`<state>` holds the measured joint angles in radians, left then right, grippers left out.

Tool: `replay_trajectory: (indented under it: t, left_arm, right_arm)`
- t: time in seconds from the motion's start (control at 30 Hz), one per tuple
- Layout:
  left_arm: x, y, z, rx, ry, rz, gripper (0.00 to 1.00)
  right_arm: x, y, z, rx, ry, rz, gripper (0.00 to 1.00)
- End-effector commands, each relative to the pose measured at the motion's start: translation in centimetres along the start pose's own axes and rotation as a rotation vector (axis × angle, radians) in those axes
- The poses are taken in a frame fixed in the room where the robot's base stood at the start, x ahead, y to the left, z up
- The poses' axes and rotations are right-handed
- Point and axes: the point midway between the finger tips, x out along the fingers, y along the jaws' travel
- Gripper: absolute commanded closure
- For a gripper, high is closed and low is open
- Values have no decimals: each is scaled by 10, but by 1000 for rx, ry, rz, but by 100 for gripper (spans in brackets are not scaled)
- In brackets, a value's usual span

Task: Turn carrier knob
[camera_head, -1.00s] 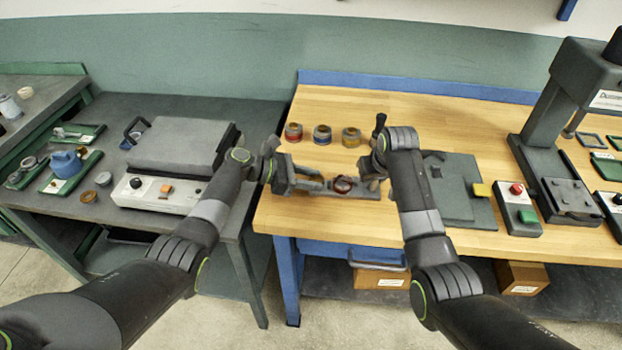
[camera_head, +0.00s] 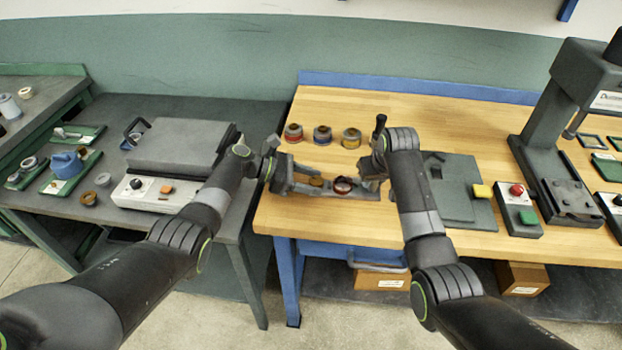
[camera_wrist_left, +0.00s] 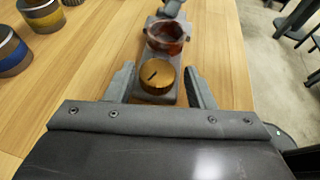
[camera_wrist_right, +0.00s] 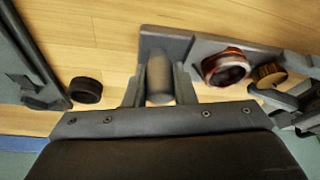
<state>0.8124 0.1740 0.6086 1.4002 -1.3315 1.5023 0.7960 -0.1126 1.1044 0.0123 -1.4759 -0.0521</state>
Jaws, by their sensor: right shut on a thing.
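The carrier (camera_wrist_left: 150,97) is a grey bar lying on the wooden bench. Its round brass-coloured knob (camera_wrist_left: 158,75) has a dark slot line on top. A dark red ring (camera_wrist_left: 167,36) sits on the carrier beside the knob; it also shows in the right wrist view (camera_wrist_right: 226,66). My left gripper (camera_wrist_left: 158,84) is open, with its fingers on either side of the knob and gaps visible. In the head view the left gripper (camera_head: 310,180) is at the carrier's left end. My right gripper (camera_wrist_right: 160,80) is shut on the grey post (camera_wrist_right: 159,78) at the carrier's other end.
Several banded rings, red (camera_head: 293,132), blue (camera_head: 322,134) and yellow (camera_head: 351,138), stand behind the carrier. A black round piece (camera_wrist_right: 86,90) lies near my right gripper.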

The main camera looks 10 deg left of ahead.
Motion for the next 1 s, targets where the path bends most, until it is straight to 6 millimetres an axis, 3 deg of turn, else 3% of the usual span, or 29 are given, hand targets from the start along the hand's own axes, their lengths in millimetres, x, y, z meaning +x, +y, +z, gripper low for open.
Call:
replay_trajectory:
  t: [0.43,0.8,1.0]
  left_arm:
    - [-10,2,2,4,-1,5,44]
    - [-82,2,1,4,0,4,44]
    - [-111,2,1,3,0,3,44]
  right_arm:
    - [0,0,0,-1,1,1,100]
    - [0,0,0,-1,0,1,100]
    - [0,0,0,-1,-1,0,100]
